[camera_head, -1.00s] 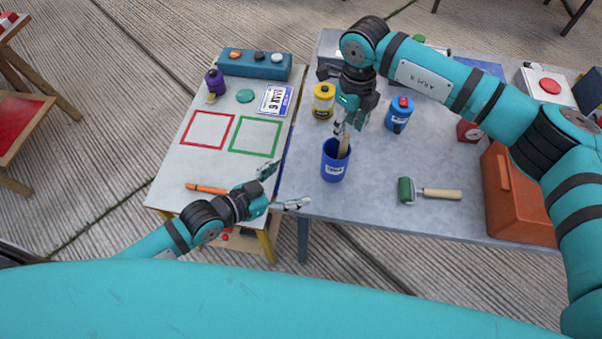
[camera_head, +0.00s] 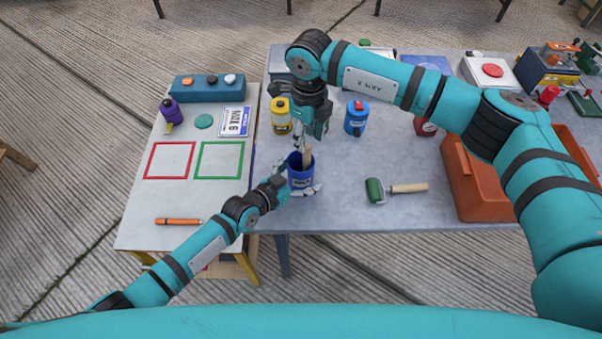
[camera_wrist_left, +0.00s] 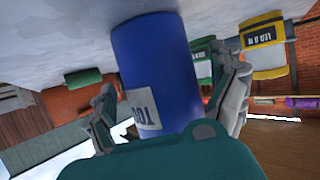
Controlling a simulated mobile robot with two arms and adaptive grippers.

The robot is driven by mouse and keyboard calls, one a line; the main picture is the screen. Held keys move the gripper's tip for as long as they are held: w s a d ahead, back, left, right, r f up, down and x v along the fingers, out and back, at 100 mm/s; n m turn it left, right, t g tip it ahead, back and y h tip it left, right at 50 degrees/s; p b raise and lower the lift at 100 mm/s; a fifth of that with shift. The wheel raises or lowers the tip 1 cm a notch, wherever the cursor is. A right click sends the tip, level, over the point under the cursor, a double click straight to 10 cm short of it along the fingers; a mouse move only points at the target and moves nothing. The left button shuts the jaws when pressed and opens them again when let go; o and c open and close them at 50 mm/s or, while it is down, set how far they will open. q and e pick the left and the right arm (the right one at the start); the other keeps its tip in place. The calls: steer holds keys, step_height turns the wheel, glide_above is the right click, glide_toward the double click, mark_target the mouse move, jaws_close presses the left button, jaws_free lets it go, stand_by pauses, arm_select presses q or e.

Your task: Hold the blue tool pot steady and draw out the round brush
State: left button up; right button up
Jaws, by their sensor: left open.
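The blue tool pot (camera_head: 301,180) stands upright near the front left of the grey table, with a wooden handle (camera_head: 307,155) sticking out of its top. The brush head is hidden inside. My left gripper (camera_head: 297,180) is open at the pot, with one finger on each side of it. In the left wrist view the blue pot (camera_wrist_left: 160,65) fills the middle between my open fingers (camera_wrist_left: 168,108), and a gap seems to show beside it. My right gripper (camera_head: 303,143) points down just above the pot, close to the handle. I cannot tell whether its fingers touch the handle.
The table between pot and roller is clear.

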arm_select(q)
steer(key=shift+w+d+f, duration=0.15)
steer(key=shift+w+d, duration=0.05)
steer(key=c, duration=1.5)
steer(key=shift+c, duration=0.2)
